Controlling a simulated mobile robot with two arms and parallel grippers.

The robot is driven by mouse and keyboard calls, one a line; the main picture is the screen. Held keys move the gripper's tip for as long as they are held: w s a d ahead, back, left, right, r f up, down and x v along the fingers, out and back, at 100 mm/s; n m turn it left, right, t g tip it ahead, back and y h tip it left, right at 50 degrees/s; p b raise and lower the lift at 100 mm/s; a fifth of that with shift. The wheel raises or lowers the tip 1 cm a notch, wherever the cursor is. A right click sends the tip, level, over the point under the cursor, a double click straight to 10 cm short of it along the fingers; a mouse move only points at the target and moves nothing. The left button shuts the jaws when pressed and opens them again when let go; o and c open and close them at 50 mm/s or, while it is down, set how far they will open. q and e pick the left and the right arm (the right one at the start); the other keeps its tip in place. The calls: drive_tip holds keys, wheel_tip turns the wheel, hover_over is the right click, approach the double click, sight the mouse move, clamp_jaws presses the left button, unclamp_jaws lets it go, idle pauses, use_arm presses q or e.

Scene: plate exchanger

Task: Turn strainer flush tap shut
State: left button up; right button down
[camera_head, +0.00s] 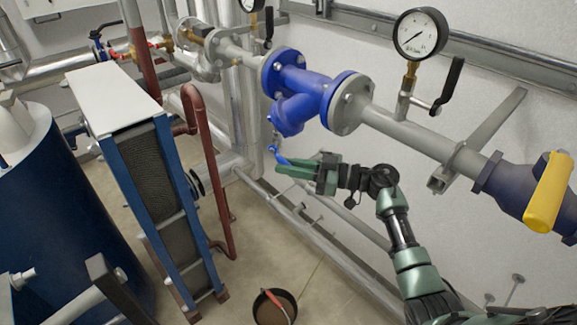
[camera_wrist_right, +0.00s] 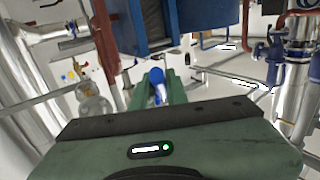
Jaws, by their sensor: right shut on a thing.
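The blue Y-shaped strainer (camera_head: 300,88) sits in the grey pipe along the wall in the head view, its slanted leg pointing down. The flush tap hangs below that leg, and its small blue lever (camera_head: 274,151) shows at my right gripper's fingertips. My right gripper (camera_head: 284,165) is green and shut on the blue lever. In the right wrist view the blue lever (camera_wrist_right: 157,86) lies between the two green fingers (camera_wrist_right: 160,92). The fingers hide part of the lever. The tap's body is small and hard to make out. My left gripper is not in view.
A pressure gauge (camera_head: 420,34) and a black-handled valve (camera_head: 449,84) stand above the pipe. A yellow lever (camera_head: 548,192) is at the right. The plate exchanger (camera_head: 152,172) stands left, beside a red-brown pipe (camera_head: 206,160). A bucket (camera_head: 274,309) is on the floor below.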

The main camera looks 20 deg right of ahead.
idle(0.9)
drive_tip(key=shift+r+p, duration=0.25)
drive_tip(key=shift+p, duration=0.2)
drive_tip(key=g+h+p, duration=0.1)
drive_tip(key=p, duration=0.2)
drive_tip(key=r+h+p, duration=0.1)
drive_tip(key=p, duration=0.3)
drive_tip(key=shift+s+d+r+g, duration=0.25)
drive_tip(key=shift+d+g, duration=0.15)
drive_tip(key=shift+d+g+h, duration=0.1)
drive_tip(key=shift+g+h, duration=0.2)
drive_tip(key=shift+h, duration=0.4)
drive_tip(key=c, duration=1.4)
unclamp_jaws()
drive_tip(key=shift+s, duration=0.1)
drive_tip(key=shift+f, duration=0.15)
